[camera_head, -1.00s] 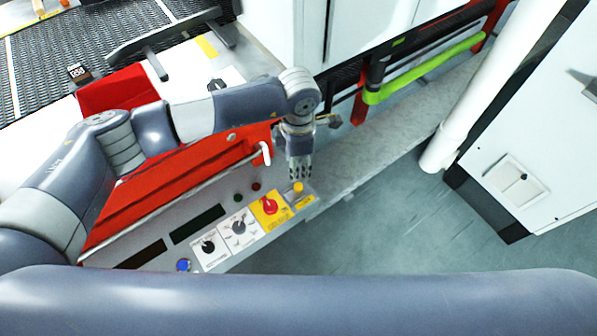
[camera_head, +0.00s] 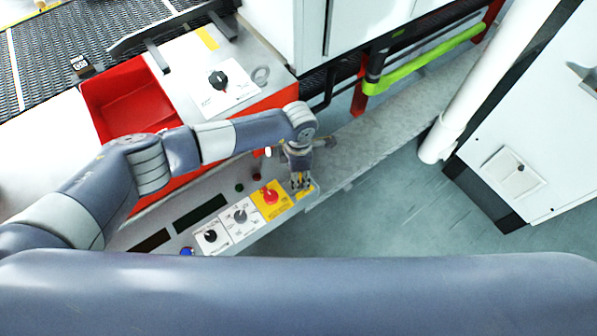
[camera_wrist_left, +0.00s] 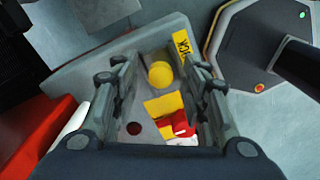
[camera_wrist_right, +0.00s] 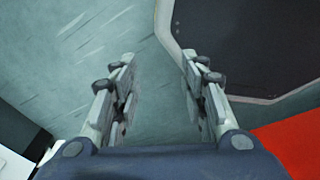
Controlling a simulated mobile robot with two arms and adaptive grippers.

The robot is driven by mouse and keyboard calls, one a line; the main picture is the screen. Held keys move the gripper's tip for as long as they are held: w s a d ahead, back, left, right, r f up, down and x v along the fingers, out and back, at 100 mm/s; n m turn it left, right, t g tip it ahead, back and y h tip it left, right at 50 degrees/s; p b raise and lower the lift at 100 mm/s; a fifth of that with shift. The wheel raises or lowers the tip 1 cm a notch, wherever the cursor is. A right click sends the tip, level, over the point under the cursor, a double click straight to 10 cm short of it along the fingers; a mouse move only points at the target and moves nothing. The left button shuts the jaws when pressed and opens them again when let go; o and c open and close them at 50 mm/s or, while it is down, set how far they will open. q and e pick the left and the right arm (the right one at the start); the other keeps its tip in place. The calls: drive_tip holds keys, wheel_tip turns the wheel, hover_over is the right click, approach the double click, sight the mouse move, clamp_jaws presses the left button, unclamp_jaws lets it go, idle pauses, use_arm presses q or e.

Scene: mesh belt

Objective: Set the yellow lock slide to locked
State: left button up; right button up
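The yellow lock slide (camera_wrist_left: 160,74) is a round yellow knob at the end of the control panel, beside a yellow label (camera_wrist_left: 181,46). In the left wrist view it lies between the two fingers of my left gripper (camera_wrist_left: 160,84), which are open and apart from it. In the head view my left gripper (camera_head: 301,184) points down over that panel end and mostly hides the slide. My right gripper (camera_wrist_right: 158,75) is open and empty above the floor in its wrist view; it is not seen in the head view.
A red rotary switch (camera_head: 270,196) on a yellow plate sits next to the slide. Grey (camera_head: 240,216) and black (camera_head: 210,236) knobs follow along the panel. A red bin (camera_head: 125,105) and a mesh belt (camera_head: 50,62) lie behind. The floor (camera_head: 400,210) at right is clear.

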sight(287, 189)
use_arm(q)
clamp_jaws()
drive_tip(key=s+a, duration=0.1)
drive_tip(key=s+a+p, duration=0.1)
drive_tip(key=shift+a+r, duration=0.15)
drive_tip(key=shift+a, duration=0.15)
drive_tip(key=shift+s+a+p, duration=0.15)
drive_tip(key=shift+a+p, duration=0.1)
drive_tip(key=shift+p, duration=0.05)
drive_tip(key=shift+f, duration=0.2)
use_arm(e)
drive_tip(key=shift+s+d+r, duration=0.2)
drive_tip(key=shift+d+r, duration=0.2)
drive_tip(key=shift+r, duration=0.35)
use_arm(q)
drive_tip(key=shift+o, duration=0.7)
unclamp_jaws()
drive_tip(key=shift+r, duration=0.1)
wheel_tip(287, 189, up, 12)
use_arm(e)
drive_tip(key=shift+s+a, duration=0.1)
drive_tip(key=shift+a, duration=0.1)
